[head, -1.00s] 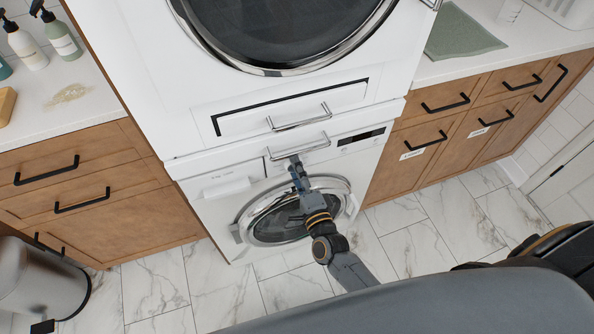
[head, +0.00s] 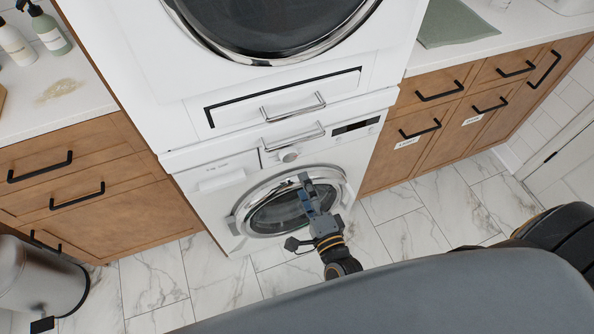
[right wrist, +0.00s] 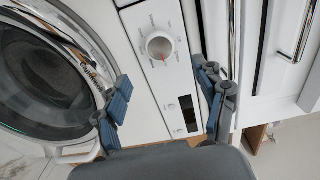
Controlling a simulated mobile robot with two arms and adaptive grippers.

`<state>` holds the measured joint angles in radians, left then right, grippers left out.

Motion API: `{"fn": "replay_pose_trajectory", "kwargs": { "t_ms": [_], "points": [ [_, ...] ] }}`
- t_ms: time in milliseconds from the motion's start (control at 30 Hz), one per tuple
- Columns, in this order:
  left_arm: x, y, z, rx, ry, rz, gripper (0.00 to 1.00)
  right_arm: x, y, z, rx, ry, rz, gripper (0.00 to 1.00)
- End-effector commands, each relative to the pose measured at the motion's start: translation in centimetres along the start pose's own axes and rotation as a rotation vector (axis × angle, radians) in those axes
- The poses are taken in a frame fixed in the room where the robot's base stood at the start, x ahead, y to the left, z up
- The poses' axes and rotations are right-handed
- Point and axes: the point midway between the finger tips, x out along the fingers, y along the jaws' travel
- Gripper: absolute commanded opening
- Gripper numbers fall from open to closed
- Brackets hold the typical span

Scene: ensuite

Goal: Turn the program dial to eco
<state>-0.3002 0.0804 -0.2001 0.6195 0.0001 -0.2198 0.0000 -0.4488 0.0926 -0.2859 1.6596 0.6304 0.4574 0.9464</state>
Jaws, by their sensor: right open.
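The program dial (head: 289,155) is a round silver knob on the control panel of the white washing machine (head: 215,205), under a chrome handle. The right wrist view shows the dial (right wrist: 158,46) close up, with tick marks around it and a red mark on its face; the labels are too small to read. My right gripper (head: 305,185) is in front of the round door, below the dial and apart from it. In the right wrist view its two blue-padded fingers (right wrist: 163,95) are spread wide with nothing between them. My left gripper is not in view.
The round washer door (head: 290,208) with its chrome rim is right behind my right gripper. Chrome bar handles (head: 293,137) stick out above the dial. A dark display (head: 356,125) sits right of it.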

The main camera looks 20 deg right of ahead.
Motion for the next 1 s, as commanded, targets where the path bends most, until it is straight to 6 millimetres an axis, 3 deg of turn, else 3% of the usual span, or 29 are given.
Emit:
{"fn": "replay_pose_trajectory", "kwargs": {
  "t_ms": [100,267,867,967,1000],
  "points": [
    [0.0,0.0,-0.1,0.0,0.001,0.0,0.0,-1.9,0.0,0.0,0.0,-0.001,0.001,0.71],
    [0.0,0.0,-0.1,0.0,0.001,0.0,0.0,-3.2,0.0,0.0,0.0,-0.001,0.0,0.71],
    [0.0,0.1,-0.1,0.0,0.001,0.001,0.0,-3.3,0.0,0.0,-0.001,-0.001,0.001,0.71],
    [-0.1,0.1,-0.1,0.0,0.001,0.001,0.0,-3.5,1.4,0.2,-0.047,-0.017,0.034,0.71],
    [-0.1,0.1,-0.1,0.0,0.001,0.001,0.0,-3.6,2.7,0.4,-0.09,-0.032,0.063,0.71]
  ]
}}
